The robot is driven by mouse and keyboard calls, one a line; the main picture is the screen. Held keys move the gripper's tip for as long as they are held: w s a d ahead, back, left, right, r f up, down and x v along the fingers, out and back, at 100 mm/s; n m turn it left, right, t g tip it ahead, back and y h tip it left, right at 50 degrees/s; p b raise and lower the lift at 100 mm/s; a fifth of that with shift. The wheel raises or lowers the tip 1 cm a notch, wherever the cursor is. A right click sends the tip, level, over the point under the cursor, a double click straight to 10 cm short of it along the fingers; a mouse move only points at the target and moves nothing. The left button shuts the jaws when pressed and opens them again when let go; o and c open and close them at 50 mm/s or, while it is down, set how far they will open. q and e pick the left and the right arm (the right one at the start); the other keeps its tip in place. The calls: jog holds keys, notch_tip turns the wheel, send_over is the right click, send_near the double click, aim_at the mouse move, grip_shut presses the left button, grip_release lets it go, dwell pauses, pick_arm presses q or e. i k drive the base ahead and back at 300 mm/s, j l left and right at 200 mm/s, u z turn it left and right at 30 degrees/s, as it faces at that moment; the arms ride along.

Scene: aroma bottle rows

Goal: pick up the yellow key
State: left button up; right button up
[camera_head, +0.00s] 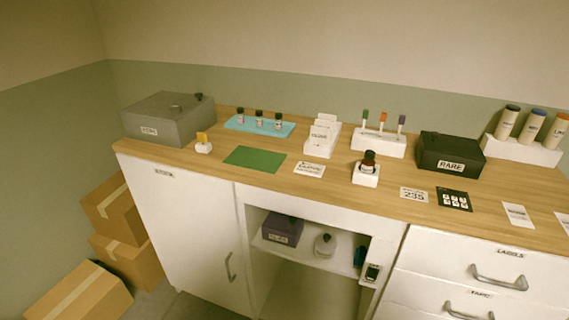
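The yellow key (202,137) stands upright in a small white holder (203,148) on the left part of the wooden counter (225,179). It is in front of a grey box (166,119) and left of a green mat (254,159). Only its yellow upper part shows; its lower end is hidden in the holder. Neither of my grippers is in view.
A teal tray (236,125) with three small bottles lies behind the mat. White card holder (322,138), tube stand (378,143), bottle on a white block (366,177) and black box (450,152) stand further right. Cardboard boxes (115,211) are on the floor at left.

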aim_at(202, 138)
jog(key=i+j+z, duration=0.1)
jog(key=j, duration=0.3)
jog(key=i+j+z, duration=0.1)
jog(key=i+j, duration=0.15)
jog(key=j, duration=0.15)
jog(key=i+j+z, duration=0.1)
jog(key=j, duration=0.3)
jog(key=i+j+z, duration=0.1)
jog(key=j, duration=0.35)
jog(key=i+j+z, duration=0.1)
jog(key=j, duration=0.35)
jog(key=i, duration=0.05)
